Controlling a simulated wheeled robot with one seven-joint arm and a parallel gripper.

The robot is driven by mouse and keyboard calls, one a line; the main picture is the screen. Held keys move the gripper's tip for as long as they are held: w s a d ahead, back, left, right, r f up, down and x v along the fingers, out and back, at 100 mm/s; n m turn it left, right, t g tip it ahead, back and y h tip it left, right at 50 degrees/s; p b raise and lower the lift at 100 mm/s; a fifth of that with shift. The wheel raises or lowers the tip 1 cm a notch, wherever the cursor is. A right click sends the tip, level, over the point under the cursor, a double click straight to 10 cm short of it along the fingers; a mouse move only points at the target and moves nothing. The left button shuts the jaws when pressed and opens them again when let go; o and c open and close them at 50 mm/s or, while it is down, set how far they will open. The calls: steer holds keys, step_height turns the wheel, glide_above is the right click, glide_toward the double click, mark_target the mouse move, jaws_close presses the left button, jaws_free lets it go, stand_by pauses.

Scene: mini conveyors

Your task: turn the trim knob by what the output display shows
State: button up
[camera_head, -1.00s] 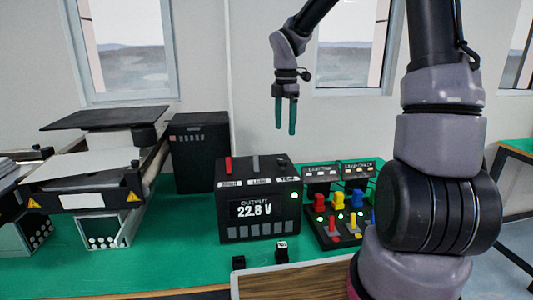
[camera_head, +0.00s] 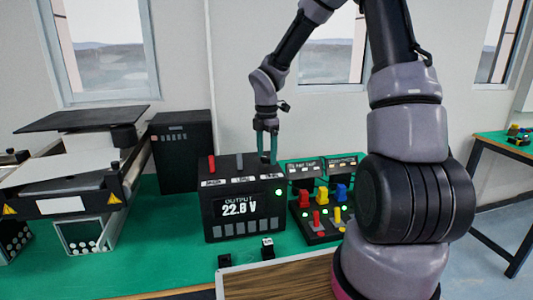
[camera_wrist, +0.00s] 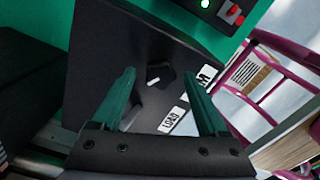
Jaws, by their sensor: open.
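The black power box (camera_head: 208,228) stands on the green bench. Its output display (camera_head: 240,208) reads about 22.6 V; the last digit is blurred and could be an 8. A green lamp (camera_head: 278,192) is lit beside it. In the wrist view the black trim knob (camera_wrist: 153,72), with a short white mark, is on the box's top near the TRIM label (camera_wrist: 206,75). My gripper (camera_head: 267,157) points down over the right part of the box top. It is open, and in the wrist view its green fingers (camera_wrist: 159,74) appear either side of the knob. I cannot tell their height or any contact.
A red lever (camera_head: 211,165) and a grey lever (camera_head: 239,161) stand on the box top. A switch panel (camera_head: 304,226) with coloured levers is close on the right. Small black blocks (camera_head: 267,248) and a wooden board (camera_head: 285,280) lie in front. A black cabinet (camera_head: 181,150) stands behind left.

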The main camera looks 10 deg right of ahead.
jaws_close()
steer(key=shift+m, duration=0.3)
steer(key=m, duration=0.4)
steer(key=shift+m, duration=0.3)
steer(key=m, duration=0.4)
steer(key=shift+m, duration=0.3)
steer(key=m, duration=0.4)
steer(key=shift+m, duration=2.6)
